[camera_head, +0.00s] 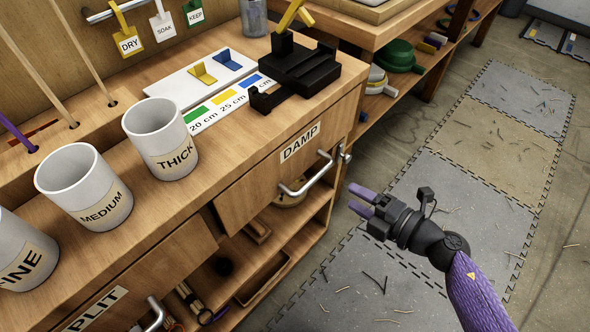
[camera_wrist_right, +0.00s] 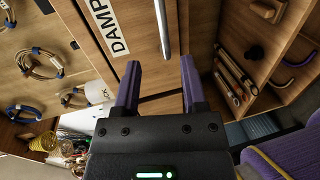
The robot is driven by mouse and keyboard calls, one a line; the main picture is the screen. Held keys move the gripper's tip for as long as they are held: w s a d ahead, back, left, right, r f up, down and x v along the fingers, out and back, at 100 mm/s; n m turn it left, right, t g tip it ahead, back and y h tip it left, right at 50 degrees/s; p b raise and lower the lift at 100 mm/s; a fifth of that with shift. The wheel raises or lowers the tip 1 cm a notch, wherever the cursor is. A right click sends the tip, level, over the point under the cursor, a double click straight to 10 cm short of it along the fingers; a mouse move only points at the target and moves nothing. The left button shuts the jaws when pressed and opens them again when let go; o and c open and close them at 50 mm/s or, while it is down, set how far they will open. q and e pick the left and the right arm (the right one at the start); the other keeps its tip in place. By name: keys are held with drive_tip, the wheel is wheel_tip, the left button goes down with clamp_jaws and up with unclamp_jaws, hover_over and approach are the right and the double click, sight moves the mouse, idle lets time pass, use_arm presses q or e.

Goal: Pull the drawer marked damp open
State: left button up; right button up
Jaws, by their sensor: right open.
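The damp drawer (camera_head: 250,196) is a wooden front under the counter with a white DAMP label and looks shut. Its metal bar handle (camera_head: 307,178) sticks out below the label. My right gripper (camera_head: 357,200) is open and empty, right of the handle and apart from it, its purple fingers pointing towards the cabinet. In the right wrist view the handle (camera_wrist_right: 162,28) stands upright ahead of the gap between the fingertips (camera_wrist_right: 160,68), with the DAMP label (camera_wrist_right: 108,25) to its left. My left gripper is not in view.
A second drawer with a partly cut-off label (camera_head: 92,310) and handle is at the lower left. Open shelves (camera_head: 290,235) lie below the damp drawer. A black clamp-like tool (camera_head: 300,68) and white cups (camera_head: 160,138) stand on the counter. The floor mats (camera_head: 370,280) beside the cabinet hold only scraps.

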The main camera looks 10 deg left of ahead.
sight(315, 175)
drive_tip(key=shift+n, duration=0.3)
drive_tip(key=b+x, duration=0.4)
drive_tip(key=x, duration=0.6)
drive_tip(key=shift+w+a+f, duration=0.1)
drive_tip(key=shift+a+f, duration=0.15)
drive_tip(key=shift+a, duration=0.1)
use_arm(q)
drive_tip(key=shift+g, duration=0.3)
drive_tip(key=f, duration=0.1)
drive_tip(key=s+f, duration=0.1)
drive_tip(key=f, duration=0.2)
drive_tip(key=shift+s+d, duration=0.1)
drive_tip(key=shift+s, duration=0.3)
use_arm(e)
drive_tip(key=shift+r, duration=0.1)
drive_tip(key=c, duration=0.6)
clamp_jaws()
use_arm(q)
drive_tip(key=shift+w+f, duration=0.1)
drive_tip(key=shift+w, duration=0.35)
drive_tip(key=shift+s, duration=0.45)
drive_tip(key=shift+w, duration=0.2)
